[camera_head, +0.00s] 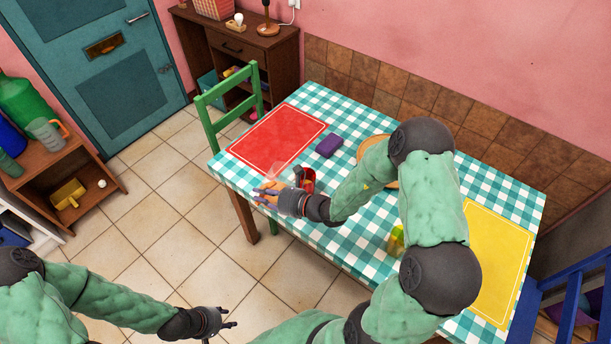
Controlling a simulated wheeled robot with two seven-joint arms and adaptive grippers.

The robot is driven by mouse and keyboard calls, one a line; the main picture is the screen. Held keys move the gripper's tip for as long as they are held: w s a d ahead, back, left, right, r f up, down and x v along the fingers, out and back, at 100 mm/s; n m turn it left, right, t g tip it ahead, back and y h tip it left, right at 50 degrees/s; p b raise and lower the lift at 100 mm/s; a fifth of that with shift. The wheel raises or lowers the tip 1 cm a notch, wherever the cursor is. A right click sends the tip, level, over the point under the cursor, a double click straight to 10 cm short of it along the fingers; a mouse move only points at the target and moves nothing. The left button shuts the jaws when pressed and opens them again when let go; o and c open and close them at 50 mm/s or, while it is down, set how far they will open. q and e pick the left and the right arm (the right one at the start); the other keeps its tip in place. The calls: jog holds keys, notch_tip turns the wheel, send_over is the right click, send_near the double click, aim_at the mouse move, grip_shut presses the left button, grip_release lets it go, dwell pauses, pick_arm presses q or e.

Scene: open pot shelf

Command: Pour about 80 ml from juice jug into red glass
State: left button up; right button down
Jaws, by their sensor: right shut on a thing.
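My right gripper (268,193) is over the near left corner of the checked table, shut on the juice jug (285,183). The jug looks clear with orange juice in it, and my gripper's fingers cover part of it. It looks tilted; whether juice is flowing out cannot be told. The red glass (309,178) is just right of the jug, close to my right gripper and partly hidden by it. My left gripper (229,317) is low at the bottom of the view, empty, away from the table, with its fingers apart.
The checked table (350,245) carries a red mat (277,138), a purple block (329,145), a yellow mat (497,250), and a round wooden board (377,150) partly behind my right arm. A yellow-green object (396,240) is beside that arm. A green chair (228,100) stands at the left end.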

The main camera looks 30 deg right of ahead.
jog(key=shift+w+a+f+b, duration=0.1)
jog(key=shift+a+f+b, duration=0.1)
jog(key=shift+f, duration=0.25)
jog(key=shift+w+a+f+b, duration=0.1)
jog(key=shift+a+f+b, duration=0.1)
jog(key=shift+f, duration=0.2)
jog(key=shift+w+a+f+n+g+h, duration=0.25)
jog(key=shift+a+f+n+g+h, duration=0.2)
jog(key=shift+a+n+h, duration=0.3)
jog(key=a+f+h, duration=0.1)
jog(key=f, duration=0.1)
jog(key=w+a+f+n+g+h, duration=0.1)
jog(key=h, duration=0.1)
jog(key=shift+a+f+n+b, duration=0.25)
jog(key=shift+a+f+b, duration=0.1)
jog(key=shift+a+f, duration=0.05)
